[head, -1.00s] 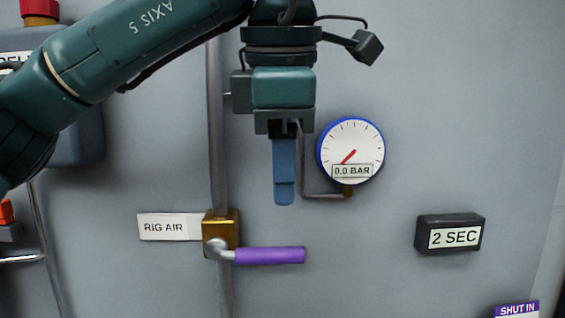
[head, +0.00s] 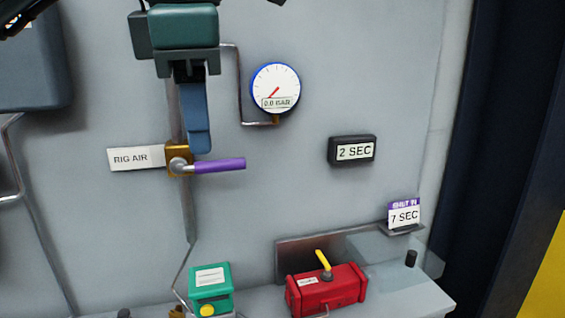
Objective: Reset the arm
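My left gripper (head: 199,140) hangs down from the top of the head view, with blue fingers pointing down. The fingers line up one behind the other, so any gap between them is hidden. Its tips appear just above the purple lever (head: 219,165) of the brass valve (head: 178,160); whether they touch it I cannot tell. The lever lies nearly level, pointing right. The red actuator (head: 326,289) with a tilted yellow lever (head: 323,261) sits on the ledge at lower right. My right gripper is not in view.
A round gauge (head: 275,88) reads 0.0 BAR. A RIG AIR label (head: 136,158), a 2 SEC box (head: 352,150) and a SHUT IN 7 SEC card (head: 404,214) are nearby. A green box (head: 210,287) is on the ledge (head: 405,298). A clear panel (head: 385,255) stands behind the actuator.

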